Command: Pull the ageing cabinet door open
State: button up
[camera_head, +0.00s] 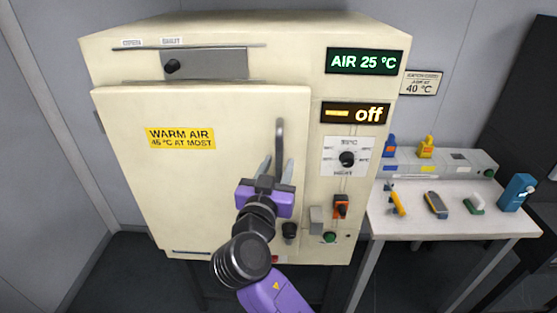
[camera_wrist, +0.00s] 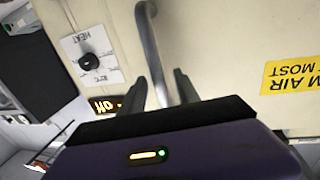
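The ageing cabinet (camera_head: 240,28) is a cream box facing me. Its door (camera_head: 190,185) bears a yellow warm air label (camera_head: 180,138) and looks shut. A grey vertical bar handle (camera_head: 279,135) stands near the door's right edge. My gripper (camera_head: 277,164) is in front of the handle's lower part, fingers pointing at the door. In the wrist view my gripper (camera_wrist: 165,85) has its fingers apart, and the handle (camera_wrist: 163,50) runs down between them. I see no clear contact between fingers and bar. The handle's lower end is hidden behind my gripper.
Right of the door is a panel with a heat knob (camera_head: 347,159), an orange switch (camera_head: 341,206), a green button (camera_head: 329,238) and a display (camera_head: 355,113) reading off. A white table (camera_head: 420,222) with small tools stands at right. A wall is close at left.

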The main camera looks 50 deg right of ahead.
jog(key=shift+w+d, duration=0.2)
jog(key=shift+d, duration=0.35)
grip_shut()
dwell(1.1)
